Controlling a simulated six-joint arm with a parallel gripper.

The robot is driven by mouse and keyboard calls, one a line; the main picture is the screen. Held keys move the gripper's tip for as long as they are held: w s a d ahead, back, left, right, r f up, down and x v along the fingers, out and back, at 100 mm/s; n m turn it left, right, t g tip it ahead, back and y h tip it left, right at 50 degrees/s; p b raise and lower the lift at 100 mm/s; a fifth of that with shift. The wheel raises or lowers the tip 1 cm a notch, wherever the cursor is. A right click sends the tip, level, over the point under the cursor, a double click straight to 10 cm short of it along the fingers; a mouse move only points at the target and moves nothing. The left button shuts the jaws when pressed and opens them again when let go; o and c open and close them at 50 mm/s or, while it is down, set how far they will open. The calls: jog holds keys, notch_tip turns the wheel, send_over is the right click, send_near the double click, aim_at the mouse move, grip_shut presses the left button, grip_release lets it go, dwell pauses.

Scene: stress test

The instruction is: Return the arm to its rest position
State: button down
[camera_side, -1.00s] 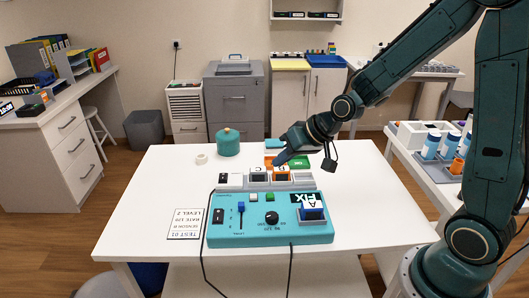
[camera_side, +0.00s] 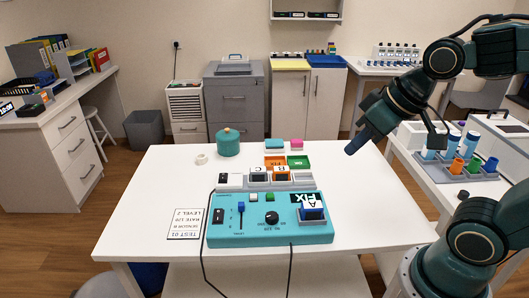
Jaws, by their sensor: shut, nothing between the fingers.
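My gripper (camera_side: 352,149) is shut and empty, tilted down to the left, above the far right part of the white table (camera_side: 365,215). It is clear of everything on the table. The teal test device (camera_side: 255,238) with a slider, a knob and a block marked A stands at the table's front middle. Blocks marked C (camera_side: 258,173) and R (camera_side: 282,173) sit in a grey rack (camera_side: 303,180) behind it.
Behind the rack lie an orange tray (camera_side: 274,161), a green tray (camera_side: 298,162), a teal block (camera_side: 275,144) and a pink block (camera_side: 296,144). A teal round pot (camera_side: 228,143) stands at the back left. A side table (camera_side: 440,178) with bottles stands at the right. The table's right part is bare.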

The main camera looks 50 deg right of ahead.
jog(key=s, duration=0.4)
jog(key=s+r, duration=0.1)
jog(key=shift+s+d, duration=0.3)
jog(key=shift+s, duration=0.1)
